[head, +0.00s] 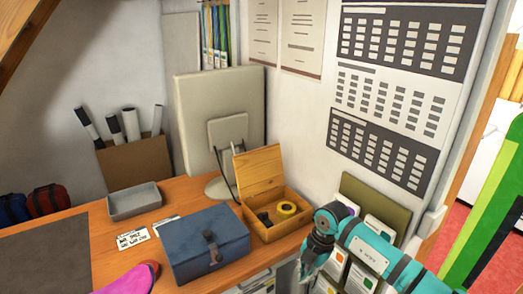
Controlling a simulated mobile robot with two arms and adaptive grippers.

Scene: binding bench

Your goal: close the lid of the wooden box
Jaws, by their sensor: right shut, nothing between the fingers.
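The wooden box (275,233) stands on the desk near its right edge, by the wall. Its wooden lid (258,170) is open, standing up at the back of the box. Inside the box lie a yellow tape roll (286,209) and a dark item (264,218). My right gripper (313,257) is shut and empty, pointing down just right of the box and in front of it, apart from the lid. My left gripper is not in view.
A closed blue box (190,252) sits left of the wooden box. A monitor (222,100) stands close behind the lid. A grey tray (135,204), a pink item (140,277) and a dark mat (50,255) are farther left. A card rack (385,205) is at right.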

